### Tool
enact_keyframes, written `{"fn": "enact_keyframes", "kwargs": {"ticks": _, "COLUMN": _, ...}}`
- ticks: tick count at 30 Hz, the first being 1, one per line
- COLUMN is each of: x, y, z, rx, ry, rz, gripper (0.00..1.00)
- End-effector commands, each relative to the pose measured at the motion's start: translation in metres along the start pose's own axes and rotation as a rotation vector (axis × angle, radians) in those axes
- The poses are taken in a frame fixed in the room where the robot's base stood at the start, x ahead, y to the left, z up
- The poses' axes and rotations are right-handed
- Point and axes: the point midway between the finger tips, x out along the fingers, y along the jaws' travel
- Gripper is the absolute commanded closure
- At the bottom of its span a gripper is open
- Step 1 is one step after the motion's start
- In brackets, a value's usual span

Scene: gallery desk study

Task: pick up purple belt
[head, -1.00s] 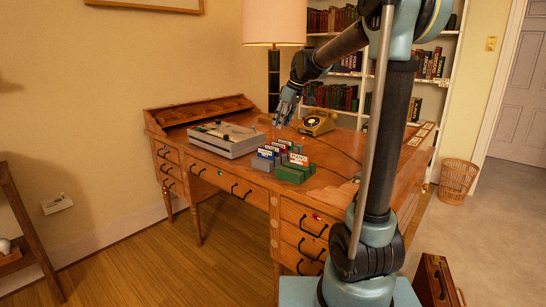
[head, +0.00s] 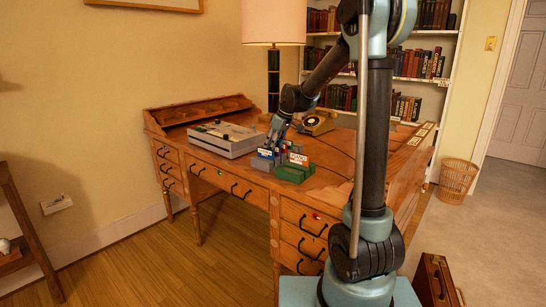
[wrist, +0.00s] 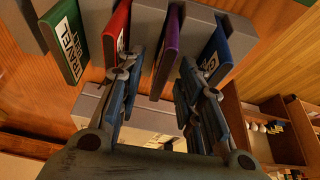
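No strap-like belt shows. A slim purple upright piece (wrist: 167,52), like a thin book or card divider, stands in a grey holder in the wrist view, between a red piece (wrist: 117,32) and a blue piece (wrist: 215,52). My gripper (wrist: 160,72) is open, with one finger on each side of the purple piece's lower end in the picture; I cannot tell if they touch it. In the head view my gripper (head: 273,143) is low over the group of small boxes on the desk (head: 230,175). The purple piece cannot be made out there.
A green box (head: 292,174) is at the desk's front.

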Motion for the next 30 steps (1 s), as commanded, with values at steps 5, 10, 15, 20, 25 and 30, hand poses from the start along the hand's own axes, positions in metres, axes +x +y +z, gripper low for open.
{"fn": "enact_keyframes", "kwargs": {"ticks": 5, "x": 0.0103, "y": 0.0001, "z": 0.0002, "rx": 0.001, "ry": 0.000, "rz": 0.000, "gripper": 0.67}}
{"fn": "enact_keyframes", "kwargs": {"ticks": 10, "x": 0.0105, "y": 0.0002, "z": 0.0003, "rx": 0.001, "ry": 0.000, "rz": 0.000, "gripper": 0.67}}
{"fn": "enact_keyframes", "kwargs": {"ticks": 15, "x": 0.0103, "y": 0.0005, "z": 0.0006, "rx": 0.001, "ry": 0.000, "rz": 0.000, "gripper": 0.96}}
{"fn": "enact_keyframes", "kwargs": {"ticks": 20, "x": 0.0099, "y": 0.0013, "z": 0.0013, "rx": 0.002, "ry": 0.000, "rz": 0.001, "gripper": 1.00}}
{"fn": "enact_keyframes", "kwargs": {"ticks": 25, "x": 0.0098, "y": 0.0014, "z": 0.0013, "rx": 0.003, "ry": 0.000, "rz": 0.001, "gripper": 1.00}}
{"fn": "enact_keyframes", "kwargs": {"ticks": 30, "x": 0.0050, "y": 0.0012, "z": -0.0005, "rx": 0.003, "ry": 0.000, "rz": 0.001, "gripper": 1.00}}
